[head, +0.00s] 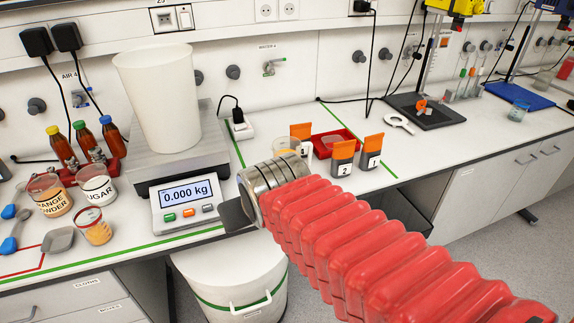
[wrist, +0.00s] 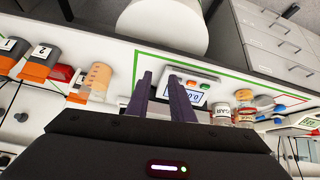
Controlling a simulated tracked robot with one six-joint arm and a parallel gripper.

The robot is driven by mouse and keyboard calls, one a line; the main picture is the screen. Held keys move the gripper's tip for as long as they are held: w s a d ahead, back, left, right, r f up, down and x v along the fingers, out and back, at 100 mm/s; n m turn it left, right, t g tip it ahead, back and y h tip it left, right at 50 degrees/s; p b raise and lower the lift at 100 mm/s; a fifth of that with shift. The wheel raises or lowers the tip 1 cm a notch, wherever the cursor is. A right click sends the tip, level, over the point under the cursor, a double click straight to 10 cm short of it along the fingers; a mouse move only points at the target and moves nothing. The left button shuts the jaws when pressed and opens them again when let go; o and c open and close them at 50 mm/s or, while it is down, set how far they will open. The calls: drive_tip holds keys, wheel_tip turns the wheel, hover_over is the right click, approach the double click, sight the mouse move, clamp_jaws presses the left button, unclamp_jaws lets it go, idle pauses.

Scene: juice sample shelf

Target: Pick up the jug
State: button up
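A clear vessel with an orange marked side, which looks like the jug (wrist: 97,78), stands on the bench left of my fingers in the wrist view. In the head view only the top of this jug (head: 287,145) shows behind my wrist; the rest is hidden. My gripper (wrist: 160,76) has its two dark fingers apart with nothing between them. It is over the bench front near the scale, apart from the jug. In the head view my gripper (head: 236,213) is a dark shape beside the scale display, and its fingers are hard to make out.
The scale (head: 185,193) reads 0.000 kg and carries a tall white container (head: 160,95). Orange-lidded boxes 1 (head: 372,153) and 2 (head: 342,158) stand beside a red tray (head: 335,143). Sugar (head: 97,185) and orange powder (head: 50,195) jars stand left. A white bin (head: 230,275) is below the bench.

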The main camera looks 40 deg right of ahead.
drive_tip(key=w+d+f+m+t+h, duration=0.1)
drive_tip(key=w+d, duration=0.1)
drive_tip(key=d, duration=0.6)
drive_tip(key=w+d+f+m+t+h, duration=0.2)
drive_tip(key=w+d, duration=0.1)
drive_tip(key=d, duration=0.6)
drive_tip(key=w+d+f+m+t+h, duration=0.1)
drive_tip(key=w+d+m+h, duration=0.1)
drive_tip(key=d, duration=0.7)
drive_tip(key=shift+w+f, duration=0.35)
drive_tip(key=shift+w, duration=0.05)
